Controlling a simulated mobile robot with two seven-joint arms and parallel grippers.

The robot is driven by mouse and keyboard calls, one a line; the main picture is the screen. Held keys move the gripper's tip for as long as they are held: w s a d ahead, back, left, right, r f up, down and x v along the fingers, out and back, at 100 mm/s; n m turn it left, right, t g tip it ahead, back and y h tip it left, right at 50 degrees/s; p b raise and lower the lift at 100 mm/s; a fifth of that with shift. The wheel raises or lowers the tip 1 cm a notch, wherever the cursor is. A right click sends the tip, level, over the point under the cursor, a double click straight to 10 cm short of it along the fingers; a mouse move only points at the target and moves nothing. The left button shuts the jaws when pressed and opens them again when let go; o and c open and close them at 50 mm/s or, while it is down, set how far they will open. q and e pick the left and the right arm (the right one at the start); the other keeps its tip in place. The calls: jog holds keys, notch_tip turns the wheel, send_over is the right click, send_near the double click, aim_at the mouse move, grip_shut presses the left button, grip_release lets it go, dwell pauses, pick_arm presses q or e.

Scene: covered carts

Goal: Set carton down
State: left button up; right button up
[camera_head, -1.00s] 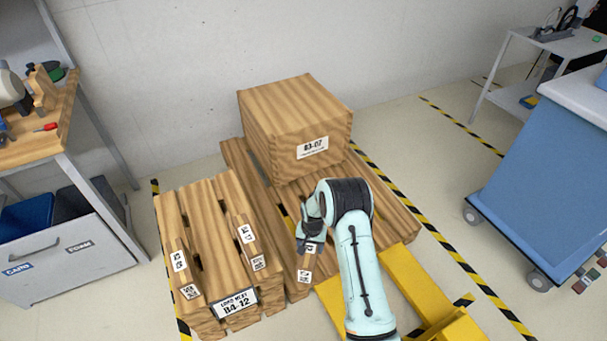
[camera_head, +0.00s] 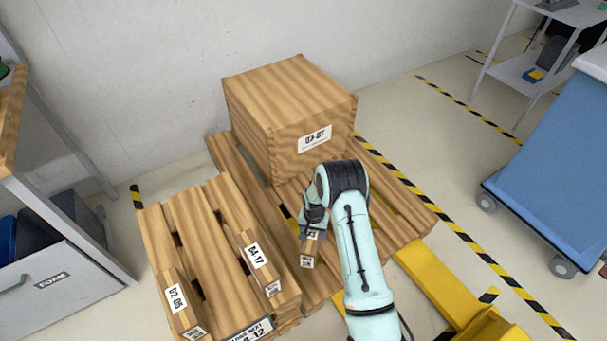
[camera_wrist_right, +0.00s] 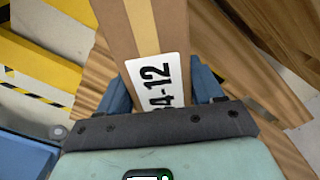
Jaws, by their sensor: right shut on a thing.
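My right gripper (camera_head: 312,226) is shut on a small brown carton (camera_head: 308,253), above the near left part of the right pallet (camera_head: 392,205). In the right wrist view the carton (camera_wrist_right: 145,35) lies between the two blue fingers, with a white label partly reading "4-12". I cannot tell whether the carton touches the pallet. Two small labelled cartons sit on the left pallet (camera_head: 195,222): one marked 04-17 (camera_head: 256,262), the other marked 02-05 (camera_head: 176,298). My left gripper is not in view.
A large wooden box (camera_head: 285,110) labelled 03-07 stands at the back of the right pallet. Yellow forks (camera_head: 435,290) reach the right pallet's near side. A blue cart (camera_head: 550,180) stands right, a workbench (camera_head: 55,230) left. The left pallet's middle and back are bare.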

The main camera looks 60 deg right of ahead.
jog(key=shift+w+d+f, duration=0.15)
jog(key=shift+f, duration=0.15)
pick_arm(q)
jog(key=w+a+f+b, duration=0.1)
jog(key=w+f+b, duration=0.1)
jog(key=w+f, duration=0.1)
pick_arm(e)
notch_tip(320, 180, down, 7)
jog(key=shift+r, duration=0.1)
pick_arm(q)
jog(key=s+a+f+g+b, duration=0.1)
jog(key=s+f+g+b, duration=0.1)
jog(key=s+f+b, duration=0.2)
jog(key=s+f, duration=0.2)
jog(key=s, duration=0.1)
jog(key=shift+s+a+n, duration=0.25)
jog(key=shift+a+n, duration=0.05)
pick_arm(e)
notch_tip(320, 180, down, 13)
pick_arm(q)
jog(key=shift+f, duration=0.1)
pick_arm(e)
jog(key=o, duration=1.6)
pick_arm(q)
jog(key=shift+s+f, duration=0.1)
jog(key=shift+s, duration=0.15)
pick_arm(e)
jog(key=shift+o, duration=0.2)
